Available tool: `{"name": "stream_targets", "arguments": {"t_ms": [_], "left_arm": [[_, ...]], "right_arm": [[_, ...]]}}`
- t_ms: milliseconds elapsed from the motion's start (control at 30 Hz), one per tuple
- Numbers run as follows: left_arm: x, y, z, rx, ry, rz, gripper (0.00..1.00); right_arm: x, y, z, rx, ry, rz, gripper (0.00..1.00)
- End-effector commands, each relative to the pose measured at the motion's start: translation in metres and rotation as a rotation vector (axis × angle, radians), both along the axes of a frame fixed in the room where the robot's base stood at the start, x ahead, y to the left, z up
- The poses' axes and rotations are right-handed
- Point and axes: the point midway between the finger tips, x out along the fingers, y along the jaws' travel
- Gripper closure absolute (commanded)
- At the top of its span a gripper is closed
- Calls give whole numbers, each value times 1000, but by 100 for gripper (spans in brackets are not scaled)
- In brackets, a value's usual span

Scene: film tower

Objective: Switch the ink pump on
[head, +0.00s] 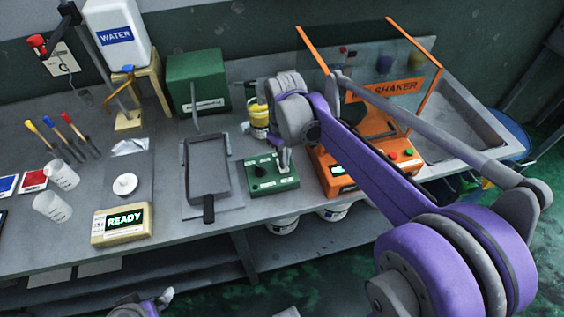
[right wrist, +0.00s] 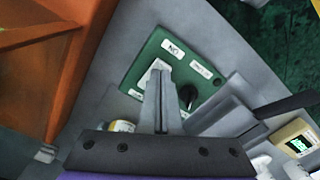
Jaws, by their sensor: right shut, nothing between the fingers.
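The green control box (head: 261,187) stands on the bench, left of the orange shaker. In the right wrist view its green panel (right wrist: 205,75) has white labels, one seeming to read ON turned around, and a black knob (right wrist: 187,94). My right gripper (head: 284,165) is shut and empty, its fingertips right over the panel. In the right wrist view the shut fingers (right wrist: 159,72) lie beside the knob and hide part of a white label. I cannot tell whether they touch the panel. Part of my left gripper (head: 165,297) shows at the bottom edge; its jaws are unclear.
The orange shaker (head: 331,182) with its clear screen stands just right of the box. A dark tray (head: 208,165) with a handle lies to the left. A yellow jar (head: 259,119) and a green case (head: 197,80) stand behind. A scale reading READY (head: 121,226) sits further left.

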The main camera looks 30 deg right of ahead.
Motion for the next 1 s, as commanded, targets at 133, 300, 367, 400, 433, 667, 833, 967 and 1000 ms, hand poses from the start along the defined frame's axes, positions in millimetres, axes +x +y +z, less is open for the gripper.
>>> {"name": "stream_targets", "arguments": {"t_ms": [133,300,367,400,433,667,833,967,1000], "left_arm": [[0,0,-2,0,1,0,0],[-1,0,-4,0,2,0,0],[-1,0,-4,0,2,0,0],[-1,0,-5,0,2,0,0],[-1,0,-5,0,2,0,0],[-1,0,-7,0,3,0,0],[-2,0,-9,0,3,0,0],[-1,0,-7,0,3,0,0],[-1,0,-5,0,2,0,0]], "right_arm": [[0,0,-3,0,0,0,100],[0,0,-5,0,0,0,100],[0,0,-6,0,0,0,100],[0,0,-7,0,0,0,100],[0,0,-7,0,0,0,100],[0,0,-11,0,0,0,100],[0,0,-13,0,0,0,100],[0,0,-11,0,-1,0,100],[0,0,-9,0,-1,0,100]]}}
